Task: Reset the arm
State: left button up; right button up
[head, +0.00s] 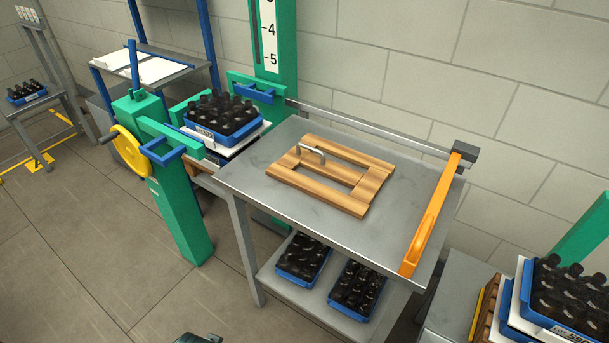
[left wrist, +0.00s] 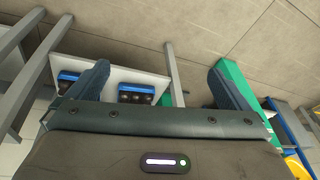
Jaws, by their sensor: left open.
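My left gripper (left wrist: 158,68) fills the lower part of the left wrist view. Its two dark fingers are spread wide apart with nothing between them. In the head view only a small dark piece of what looks like my left arm or gripper (head: 197,339) shows at the bottom edge, over the floor and apart from the table. My right gripper is in neither view.
A grey metal table (head: 255,178) carries a wooden frame with a handle (head: 333,177) and an orange bar (head: 430,220). Blue crates of dark bottles (head: 303,258) stand on its lower shelf. A green post (head: 180,205) with a yellow wheel (head: 128,150) stands left. Front-left floor is clear.

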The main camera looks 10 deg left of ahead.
pick_arm(q)
notch_tip(320, 180, down, 14)
jog(key=s+a, duration=0.1)
jog(key=s, duration=0.2)
jog(key=s+a+f+g, duration=0.1)
jog(key=s+f, duration=1.6)
jog(key=f, duration=0.2)
jog(key=shift+s+a+f+g, duration=0.25)
jog(key=shift+a+f+g, duration=0.05)
jog(key=shift+f+g, duration=0.1)
